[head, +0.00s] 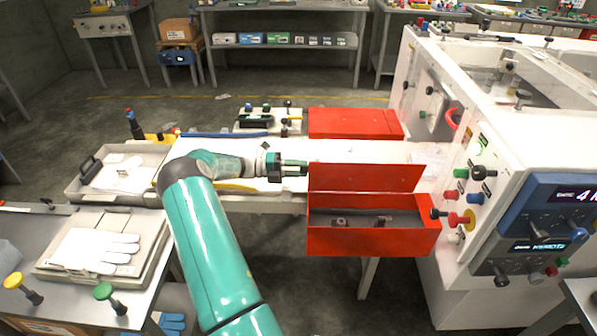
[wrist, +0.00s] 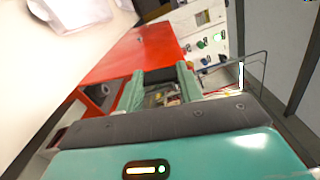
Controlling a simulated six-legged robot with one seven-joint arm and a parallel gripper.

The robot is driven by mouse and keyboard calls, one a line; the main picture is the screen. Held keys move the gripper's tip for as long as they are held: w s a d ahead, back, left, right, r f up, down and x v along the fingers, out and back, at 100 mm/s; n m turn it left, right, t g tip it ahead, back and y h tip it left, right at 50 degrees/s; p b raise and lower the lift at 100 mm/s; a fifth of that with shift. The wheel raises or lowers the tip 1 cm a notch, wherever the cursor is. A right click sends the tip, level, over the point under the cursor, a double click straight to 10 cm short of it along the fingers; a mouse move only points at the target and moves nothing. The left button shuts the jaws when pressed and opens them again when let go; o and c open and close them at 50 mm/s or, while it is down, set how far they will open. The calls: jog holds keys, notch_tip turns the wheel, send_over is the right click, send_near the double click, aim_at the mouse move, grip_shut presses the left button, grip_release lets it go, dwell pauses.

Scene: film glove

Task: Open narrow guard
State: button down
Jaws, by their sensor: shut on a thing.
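The front red guard (head: 365,177) stands raised along the back of an open red box (head: 372,241) at the near side of the white machine bed. Dark metal fittings show inside the box. My gripper (head: 304,168) is at the left end of this raised panel and is shut on its edge. In the wrist view, the two green fingers of my gripper (wrist: 160,78) reach the red guard (wrist: 132,57), which stretches beyond them. The exact contact is partly hidden. A second red cover (head: 355,123) lies at the far side of the bed.
The white machine (head: 437,185) with knobs and displays stands right of the guard. A left bench holds trays with white gloves (head: 100,250) and colored knobs. A small fixture (head: 268,120) sits behind my gripper. Open floor lies behind the bed.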

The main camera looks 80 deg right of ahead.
jog(key=shift+w, duration=0.1)
jog(key=c, duration=0.9)
grip_release()
jog(key=v, duration=1.3)
jog(key=shift+w, duration=0.35)
jog(key=shift+r, duration=0.1)
